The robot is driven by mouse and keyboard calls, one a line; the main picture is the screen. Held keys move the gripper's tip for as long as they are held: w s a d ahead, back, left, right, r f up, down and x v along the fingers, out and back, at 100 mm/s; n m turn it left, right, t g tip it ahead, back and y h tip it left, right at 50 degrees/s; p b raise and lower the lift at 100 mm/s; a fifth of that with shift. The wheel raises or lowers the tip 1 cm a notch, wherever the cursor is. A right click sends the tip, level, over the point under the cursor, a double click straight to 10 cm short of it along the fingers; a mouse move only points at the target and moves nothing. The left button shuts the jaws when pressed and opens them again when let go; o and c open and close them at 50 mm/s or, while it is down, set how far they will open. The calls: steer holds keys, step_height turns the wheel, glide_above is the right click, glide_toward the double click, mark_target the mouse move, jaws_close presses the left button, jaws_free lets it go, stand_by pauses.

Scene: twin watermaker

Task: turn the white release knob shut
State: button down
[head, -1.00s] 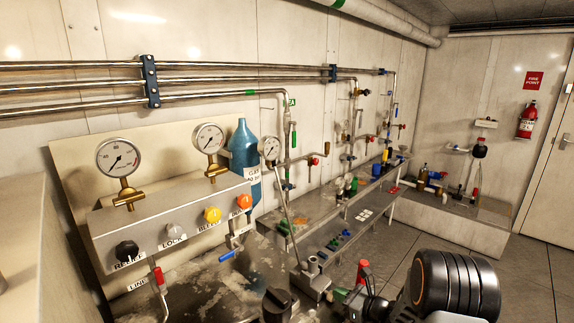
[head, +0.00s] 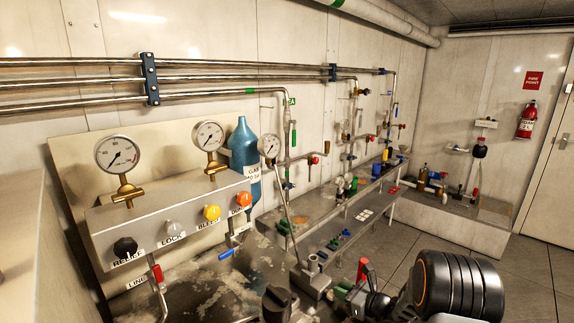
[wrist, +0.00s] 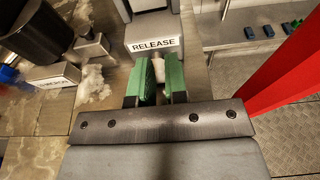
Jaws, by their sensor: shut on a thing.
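The white release knob (wrist: 159,64) shows in the wrist view, just below a grey block with the RELEASE label (wrist: 155,44). My gripper (wrist: 160,80) has its two green finger pads on either side of the knob and is shut on it. The pads hide part of the knob, so its turn angle cannot be read. In the head view my gripper (head: 343,289) is low in the picture, at the right side of a small grey block (head: 314,284). The knob cannot be made out there.
A red upright part (wrist: 292,65) stands close to the right of my gripper. A black round knob (head: 277,304) is left of the grey block. A low bench (head: 340,238) with small parts runs behind. Open floor lies to the right.

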steer(key=shift+w, duration=0.2)
steer(key=shift+w+d+r, duration=0.1)
steer(key=shift+r, duration=0.25)
steer(key=shift+s+d+f, duration=0.15)
steer(key=shift+s+d, duration=0.15)
steer(key=shift+d, duration=0.1)
steer(key=shift+f+p+v, duration=0.1)
steer(key=shift+f+v, duration=0.1)
steer(key=shift+v, duration=0.55)
steer(key=shift+f+p+v, duration=0.1)
steer(key=shift+f+v, duration=0.05)
steer(key=shift+v, duration=0.6)
steer(key=shift+f+p+v, duration=0.1)
steer(key=shift+f+v, duration=0.1)
steer(key=shift+v, duration=0.55)
steer(key=shift+s+d, duration=0.1)
